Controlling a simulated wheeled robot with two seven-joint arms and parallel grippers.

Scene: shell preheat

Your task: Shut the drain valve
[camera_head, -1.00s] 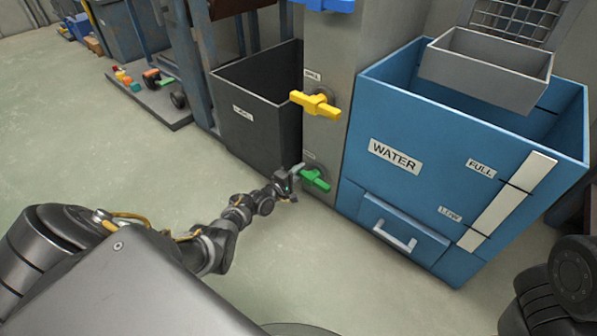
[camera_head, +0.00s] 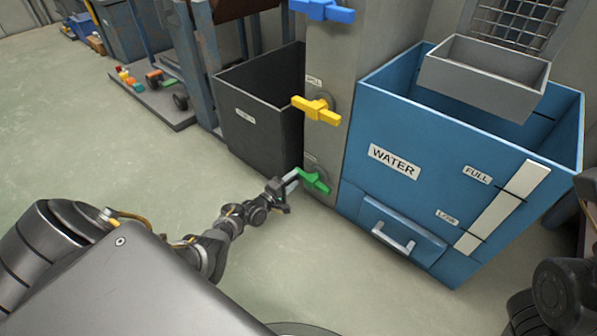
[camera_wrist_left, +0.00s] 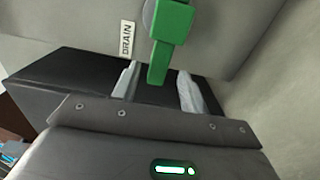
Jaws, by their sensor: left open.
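The drain valve has a green handle (camera_head: 316,182) low on the grey column; it also shows in the left wrist view (camera_wrist_left: 172,32), beside a DRAIN label (camera_wrist_left: 127,39). In the wrist view the handle's bar points down the picture, toward my gripper. My left gripper (camera_head: 289,184) is open at the valve. In the wrist view its two pale fingers (camera_wrist_left: 157,88) stand on either side of the bar's free end, with visible gaps. My right gripper is not in view.
A yellow valve handle (camera_head: 317,109) and a blue one (camera_head: 322,10) sit higher on the column (camera_head: 327,60). A dark open bin (camera_head: 262,135) stands left of it, a blue WATER tank (camera_head: 400,185) right of it. The floor in front is clear.

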